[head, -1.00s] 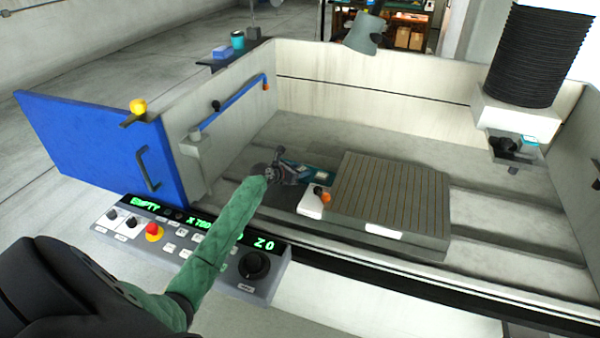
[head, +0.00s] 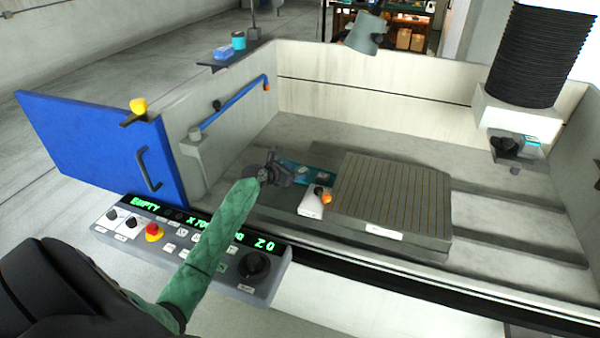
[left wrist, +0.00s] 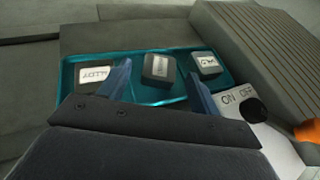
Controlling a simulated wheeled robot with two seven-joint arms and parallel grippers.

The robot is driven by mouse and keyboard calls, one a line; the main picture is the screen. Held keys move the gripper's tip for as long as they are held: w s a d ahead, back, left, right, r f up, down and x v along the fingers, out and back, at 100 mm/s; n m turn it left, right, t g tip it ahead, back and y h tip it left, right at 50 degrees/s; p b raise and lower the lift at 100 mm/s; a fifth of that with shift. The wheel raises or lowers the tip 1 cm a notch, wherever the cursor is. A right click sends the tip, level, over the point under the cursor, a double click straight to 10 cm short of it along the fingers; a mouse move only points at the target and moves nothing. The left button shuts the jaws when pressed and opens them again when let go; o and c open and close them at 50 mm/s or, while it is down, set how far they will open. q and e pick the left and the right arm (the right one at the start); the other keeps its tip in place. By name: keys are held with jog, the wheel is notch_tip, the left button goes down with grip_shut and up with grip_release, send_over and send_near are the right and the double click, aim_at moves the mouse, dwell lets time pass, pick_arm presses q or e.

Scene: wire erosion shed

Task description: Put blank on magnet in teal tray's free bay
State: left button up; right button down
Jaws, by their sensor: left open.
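The teal tray (left wrist: 150,97) lies left of the magnet; part of it shows in the head view (head: 322,177). In the left wrist view, dark blocks with pale labels sit in it: one at the left (left wrist: 94,76), one in the middle (left wrist: 159,68) and one at the right (left wrist: 207,64). My left gripper (left wrist: 160,84) is open over the tray, one finger either side of the middle block, with gaps showing. I cannot tell whether that block rests flat. The ribbed grey magnet (head: 390,198) has a bare top in the head view. My right gripper is out of view.
The white switch box (head: 312,204) with an orange-tipped lever stands between tray and magnet; its ON/OFF label shows in the wrist view. The control panel (head: 190,245) and the blue door (head: 95,145) lie at the left. A machine head (head: 515,120) hangs at the right.

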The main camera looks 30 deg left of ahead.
pick_arm(q)
jog(key=b+v, duration=0.1)
jog(key=v, duration=0.6)
jog(key=shift+s+a, duration=0.1)
jog(key=shift+s, duration=0.1)
jog(key=shift+s+a+r+b, duration=0.15)
jog(key=shift+s+r+b, duration=0.2)
jog(key=shift+s, duration=0.25)
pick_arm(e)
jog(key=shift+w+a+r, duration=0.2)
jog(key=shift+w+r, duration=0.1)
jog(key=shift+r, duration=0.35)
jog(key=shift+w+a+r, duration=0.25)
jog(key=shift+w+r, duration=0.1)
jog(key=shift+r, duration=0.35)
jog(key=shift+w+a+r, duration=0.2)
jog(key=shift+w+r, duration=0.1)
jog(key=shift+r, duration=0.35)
